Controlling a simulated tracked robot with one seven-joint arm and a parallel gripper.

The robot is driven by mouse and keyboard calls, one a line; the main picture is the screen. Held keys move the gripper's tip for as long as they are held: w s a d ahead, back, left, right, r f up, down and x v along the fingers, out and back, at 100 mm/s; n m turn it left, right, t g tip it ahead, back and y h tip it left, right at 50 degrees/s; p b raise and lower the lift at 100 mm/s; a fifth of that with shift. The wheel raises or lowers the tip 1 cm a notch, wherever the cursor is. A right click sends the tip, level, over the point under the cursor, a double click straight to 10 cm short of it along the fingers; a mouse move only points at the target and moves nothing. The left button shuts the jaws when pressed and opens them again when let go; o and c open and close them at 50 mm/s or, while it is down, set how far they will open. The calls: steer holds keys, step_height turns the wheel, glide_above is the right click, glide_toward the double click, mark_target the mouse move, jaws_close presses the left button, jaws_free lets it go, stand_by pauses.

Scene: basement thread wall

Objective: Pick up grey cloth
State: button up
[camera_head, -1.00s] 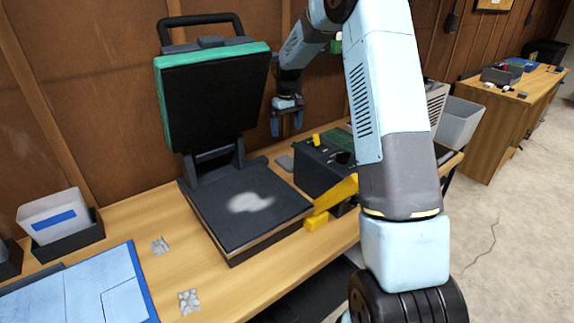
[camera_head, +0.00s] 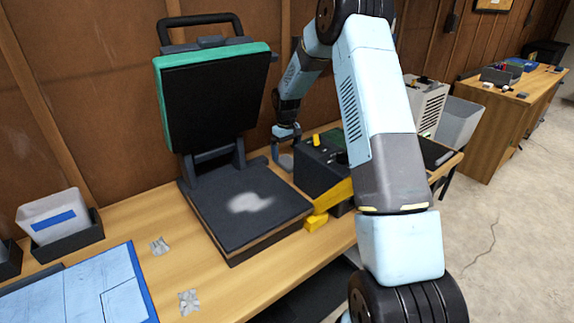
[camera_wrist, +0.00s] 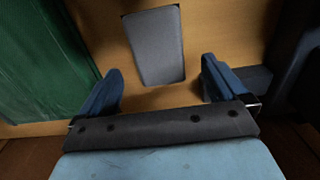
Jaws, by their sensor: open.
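A flat grey rectangle, which looks like the grey cloth (camera_wrist: 156,46), lies on the wooden bench top in the wrist view. It has a dark border and sits ahead of and between my open fingers. My gripper (camera_wrist: 161,78) has its two blue fingers spread, with nothing between them that I can see gripped. In the head view my gripper (camera_head: 283,154) is low over the bench (camera_head: 192,215), in the gap between the heat press and the dark machine. There it hides most of the cloth's spot. I cannot tell whether the fingertips touch the bench.
The open press, with its green-edged lid (camera_head: 215,95) and dark lower plate (camera_head: 245,203), stands left of my gripper. A dark and yellow machine (camera_head: 322,170) stands close on the right. The wooden wall (camera_head: 105,90) is behind. Small crumpled grey pieces (camera_head: 160,246) lie at the front left.

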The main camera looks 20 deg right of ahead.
mark_target(286, 160)
step_height(286, 160, down, 3)
steer(key=shift+w+f, duration=0.1)
steer(key=shift+c, duration=0.4)
steer(key=c, duration=1)
